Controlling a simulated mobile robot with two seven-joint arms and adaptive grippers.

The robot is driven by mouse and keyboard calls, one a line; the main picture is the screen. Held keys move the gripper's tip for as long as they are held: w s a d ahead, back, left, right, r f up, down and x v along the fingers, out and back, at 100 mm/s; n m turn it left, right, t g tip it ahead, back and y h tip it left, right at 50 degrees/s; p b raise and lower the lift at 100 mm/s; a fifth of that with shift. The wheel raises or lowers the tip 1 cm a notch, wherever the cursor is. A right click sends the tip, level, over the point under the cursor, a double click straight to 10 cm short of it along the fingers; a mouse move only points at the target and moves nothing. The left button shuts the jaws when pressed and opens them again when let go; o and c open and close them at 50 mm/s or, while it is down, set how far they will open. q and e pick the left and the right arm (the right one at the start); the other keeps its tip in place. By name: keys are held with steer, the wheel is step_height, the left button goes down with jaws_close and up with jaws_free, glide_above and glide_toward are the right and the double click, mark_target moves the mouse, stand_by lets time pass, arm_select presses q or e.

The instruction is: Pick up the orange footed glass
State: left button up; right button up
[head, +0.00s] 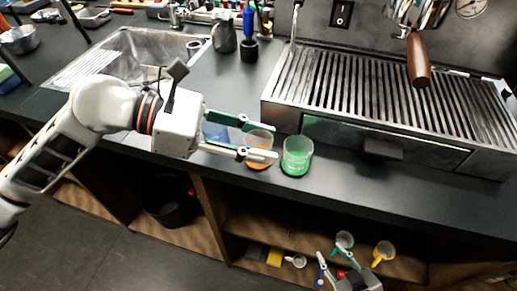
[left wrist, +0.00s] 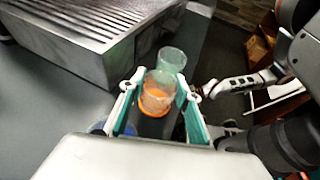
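The orange footed glass (head: 258,138) stands on the counter near its front edge, a clear cup with an orange base, partly hidden by my left gripper. My left gripper (head: 261,138) is open around it, one finger on either side. In the left wrist view the glass (left wrist: 157,95) stands between the two teal-padded fingers (left wrist: 157,100), with a gap visible at the sides. A green glass (head: 297,157) stands just right of it, and just beyond it in the left wrist view (left wrist: 171,60). My right gripper (head: 338,262) is low in front of the counter, open and empty.
The espresso machine (head: 385,100) fills the right of the counter, and a sink (head: 130,60) lies at left. Funnels (head: 383,252) sit on the shelf below. A dark pitcher (head: 224,38) stands at the back.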

arm_select(q)
steer(key=shift+r, duration=0.15)
steer(key=shift+c, duration=0.6)
steer(key=shift+r, duration=0.3)
step_height(320, 180, up, 19)
steer(key=p, duration=0.2)
steer(key=shift+p, duration=0.3)
